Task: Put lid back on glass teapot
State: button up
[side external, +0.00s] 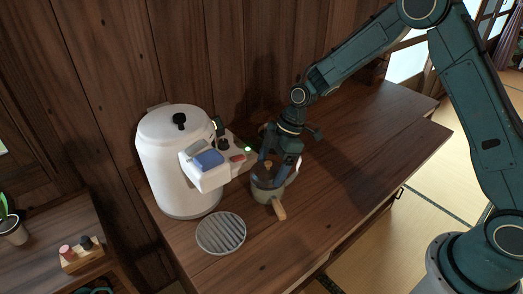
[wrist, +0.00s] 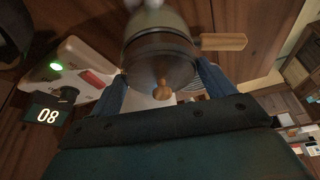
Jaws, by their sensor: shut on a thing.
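The glass teapot (side external: 268,195) stands on the wooden counter, with a light wooden handle (side external: 279,211) pointing to the front. In the wrist view the handle (wrist: 223,42) points right. The round dark lid (wrist: 160,58) has a small wooden knob (wrist: 162,90), also visible in the side view (side external: 268,165). My gripper (side external: 275,172) is shut on the lid, with one blue finger on each side of it in the wrist view (wrist: 161,72). The lid is at the teapot's mouth. I cannot tell whether it rests on the rim or hangs just above it.
A white water boiler (side external: 165,160) stands close on the left, its control panel (side external: 209,159) reaching toward the teapot. A round slatted grate (side external: 221,233) lies in front. A wooden wall is behind. The counter to the right (side external: 365,145) is clear.

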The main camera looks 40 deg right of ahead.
dwell(0.3)
jog(key=o, duration=0.9)
jog(key=shift+r, duration=0.1)
jog(key=shift+r, duration=3.4)
grip_shut()
